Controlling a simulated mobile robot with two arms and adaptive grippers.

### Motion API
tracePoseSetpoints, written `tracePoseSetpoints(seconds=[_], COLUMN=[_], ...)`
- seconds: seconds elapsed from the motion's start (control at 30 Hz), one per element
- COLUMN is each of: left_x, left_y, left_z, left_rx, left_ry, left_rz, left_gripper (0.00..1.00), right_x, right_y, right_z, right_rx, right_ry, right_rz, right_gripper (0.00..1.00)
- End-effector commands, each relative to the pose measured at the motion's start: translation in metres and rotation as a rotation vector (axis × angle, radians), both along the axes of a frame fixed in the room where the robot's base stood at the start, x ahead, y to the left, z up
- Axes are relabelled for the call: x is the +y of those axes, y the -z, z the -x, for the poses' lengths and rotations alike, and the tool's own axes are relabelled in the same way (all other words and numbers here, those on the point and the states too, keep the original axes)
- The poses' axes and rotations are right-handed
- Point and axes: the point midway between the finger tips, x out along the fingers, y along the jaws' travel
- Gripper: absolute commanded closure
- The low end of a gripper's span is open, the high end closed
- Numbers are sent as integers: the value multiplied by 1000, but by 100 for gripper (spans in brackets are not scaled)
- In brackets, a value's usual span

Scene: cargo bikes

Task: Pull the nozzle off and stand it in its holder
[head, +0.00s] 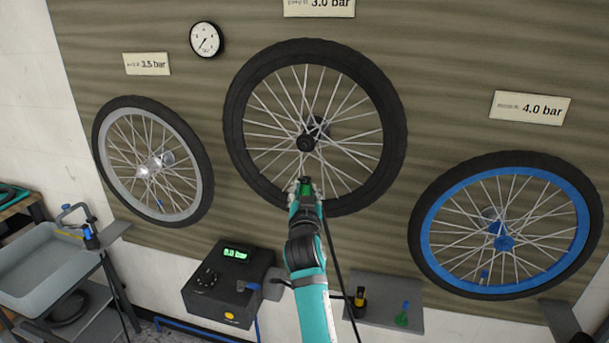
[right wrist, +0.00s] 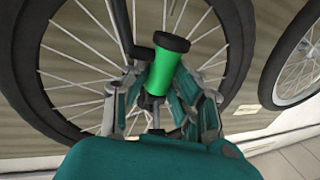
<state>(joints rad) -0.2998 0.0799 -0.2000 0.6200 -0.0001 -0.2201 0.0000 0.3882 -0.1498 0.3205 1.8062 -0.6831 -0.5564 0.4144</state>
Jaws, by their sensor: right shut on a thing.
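The nozzle (right wrist: 168,72) is a green cylinder with black ends. My right gripper (right wrist: 158,100) is shut around its sides. In the head view my right gripper (head: 306,187) is at the lower rim of the middle black wheel (head: 238,125), with a bit of green between the fingers. A short black piece sits beside the nozzle's upper end; I cannot tell whether the nozzle is still on the valve. A small grey shelf (head: 378,322) below right carries a black and yellow upright piece (head: 360,298) and a green piece (head: 402,316); which is the holder is unclear. My left gripper is out of view.
A black pump box (head: 228,283) reading 0.0 bar stands below left of my arm. A black hose (head: 335,265) hangs beside my arm. A grey-rimmed wheel (head: 203,180) hangs left, a blue-rimmed wheel (head: 424,225) right. A grey basin (head: 45,270) is far left.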

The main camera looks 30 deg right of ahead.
Motion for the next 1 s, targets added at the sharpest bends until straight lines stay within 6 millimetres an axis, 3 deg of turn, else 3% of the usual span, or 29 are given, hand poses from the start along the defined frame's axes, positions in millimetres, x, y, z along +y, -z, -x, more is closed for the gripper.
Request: tracePoseSetpoints(seconds=[0.2, 0.53, 0.63, 0.77, 1.0], left_x=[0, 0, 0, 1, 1], left_y=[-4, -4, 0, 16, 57], left_z=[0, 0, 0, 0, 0], left_rx=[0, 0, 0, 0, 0], left_ry=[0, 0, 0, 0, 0], left_rz=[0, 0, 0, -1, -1], left_gripper=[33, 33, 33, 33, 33], right_x=[10, 12, 16, 32, 98], right_y=[-1, 1, 10, 46, 137], right_z=[15, 17, 21, 38, 107], right_rx=[0, 1, 4, 11, 9], right_ry=[1, -1, -10, -59, -260], right_rz=[1, -2, -2, -3, -1], right_gripper=[100, 100, 100, 100, 100])
